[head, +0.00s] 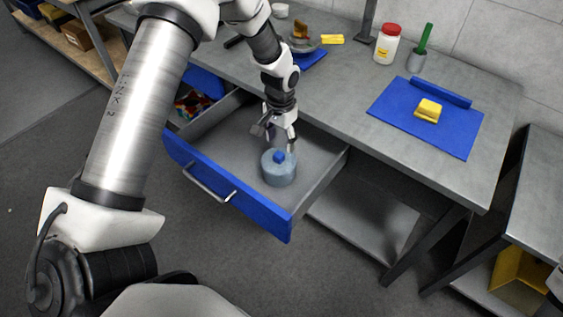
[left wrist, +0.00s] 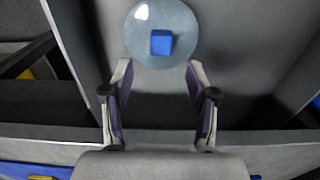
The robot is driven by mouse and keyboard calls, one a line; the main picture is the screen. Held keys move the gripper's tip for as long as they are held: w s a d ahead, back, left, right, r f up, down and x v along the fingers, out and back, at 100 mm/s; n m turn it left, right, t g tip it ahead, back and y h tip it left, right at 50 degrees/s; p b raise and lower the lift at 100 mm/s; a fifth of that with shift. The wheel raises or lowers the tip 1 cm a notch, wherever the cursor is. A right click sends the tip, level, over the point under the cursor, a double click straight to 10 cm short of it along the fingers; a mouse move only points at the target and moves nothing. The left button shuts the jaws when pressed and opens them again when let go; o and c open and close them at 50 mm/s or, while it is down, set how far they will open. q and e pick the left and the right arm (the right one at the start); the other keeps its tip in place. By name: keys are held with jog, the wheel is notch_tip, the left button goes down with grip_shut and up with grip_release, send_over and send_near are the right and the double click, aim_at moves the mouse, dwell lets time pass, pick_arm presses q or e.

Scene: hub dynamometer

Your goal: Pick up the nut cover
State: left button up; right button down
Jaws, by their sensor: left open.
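The nut cover appears to be the round grey-blue piece with a blue block-shaped knob (head: 279,170) inside the open drawer; it also shows at the top of the left wrist view (left wrist: 175,28). My left gripper (head: 277,141) points down into the drawer, just above and behind the cover. In the left wrist view its two fingers (left wrist: 159,70) are spread apart with nothing between them, and the cover lies just beyond the fingertips. I cannot tell whether a finger touches it. My right gripper is not in view.
The blue-fronted drawer (head: 248,205) has side walls around the cover. The workbench (head: 330,95) above holds a blue mat (head: 385,112) with a yellow block (head: 428,110), a red-lidded jar (head: 387,44) and a grey cup (head: 416,61). The drawer floor around the cover is clear.

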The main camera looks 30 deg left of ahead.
aim_at(279, 154)
pick_arm(q)
jog(key=f, duration=0.5)
jog(key=shift+s+a+p, duration=0.1)
jog(key=shift+s+p, duration=0.25)
jog(key=shift+w+f, duration=0.1)
jog(key=shift+f, duration=0.15)
grip_shut()
jog(key=shift+r, duration=0.1)
